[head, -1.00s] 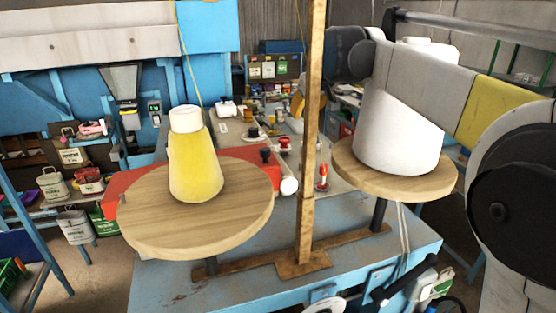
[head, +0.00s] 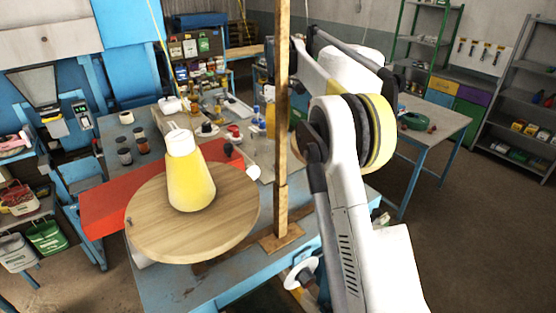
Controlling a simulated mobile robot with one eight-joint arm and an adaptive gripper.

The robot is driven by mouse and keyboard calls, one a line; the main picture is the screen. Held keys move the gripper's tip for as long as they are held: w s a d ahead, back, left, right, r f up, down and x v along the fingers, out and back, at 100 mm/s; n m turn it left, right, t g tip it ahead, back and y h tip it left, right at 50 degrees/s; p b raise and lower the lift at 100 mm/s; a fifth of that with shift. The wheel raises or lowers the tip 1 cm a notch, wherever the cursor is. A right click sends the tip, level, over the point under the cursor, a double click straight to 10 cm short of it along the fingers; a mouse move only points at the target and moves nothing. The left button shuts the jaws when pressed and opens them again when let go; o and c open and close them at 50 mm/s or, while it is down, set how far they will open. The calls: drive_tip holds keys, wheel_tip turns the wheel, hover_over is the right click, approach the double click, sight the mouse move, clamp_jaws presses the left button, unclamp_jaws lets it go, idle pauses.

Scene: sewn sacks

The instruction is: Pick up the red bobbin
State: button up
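A small red item that looks like a bobbin (head: 234,131) sits on the cluttered grey worktop behind the yellow cone and left of the wooden post. It is small in the head view, so its exact shape is hard to tell. My arm rises from the bottom right and bends beyond the post. I cannot make out my gripper's fingers.
A yellow thread cone (head: 190,185) stands on a round wooden disc (head: 150,225) in front. A wooden post (head: 281,110) rises on the blue stand. Small jars and spools crowd the worktop. A side table (head: 450,125) stands right.

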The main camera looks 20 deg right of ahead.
drive_tip(key=f, duration=0.3)
drive_tip(key=shift+d+f+p, duration=0.15)
drive_tip(key=shift+d+p, duration=0.05)
drive_tip(key=shift+p, duration=0.1)
drive_tip(key=f+p, duration=0.2)
drive_tip(key=f, duration=0.3)
drive_tip(key=shift+w+f+p, duration=0.2)
drive_tip(key=shift+p, duration=0.15)
clamp_jaws()
